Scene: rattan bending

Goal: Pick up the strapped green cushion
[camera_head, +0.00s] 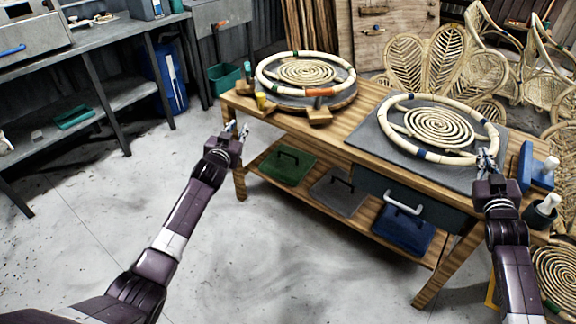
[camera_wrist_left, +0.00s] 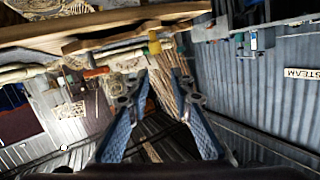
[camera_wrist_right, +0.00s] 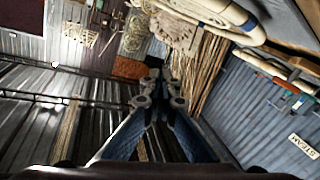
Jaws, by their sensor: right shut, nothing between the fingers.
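The green cushion (camera_head: 288,165) lies flat on the lower shelf of the wooden workbench, at its left end, with a dark strap on top. My left gripper (camera_head: 237,131) is up and to the left of the cushion, beside the bench's left end, empty and apart from the cushion. Its two fingers stand apart in the left wrist view (camera_wrist_left: 158,97). My right gripper (camera_head: 486,160) is by the right end of the bench top, near the right-hand rattan ring. Its fingers meet with nothing between them in the right wrist view (camera_wrist_right: 160,95). Neither wrist view shows the cushion.
A grey cushion (camera_head: 334,194) and a blue cushion (camera_head: 404,234) share the shelf (camera_head: 345,235). A drawer with a white handle (camera_head: 403,203) sits above the blue one. Rattan rings (camera_head: 440,127) lie on the bench top (camera_head: 372,100). Floor in front is clear.

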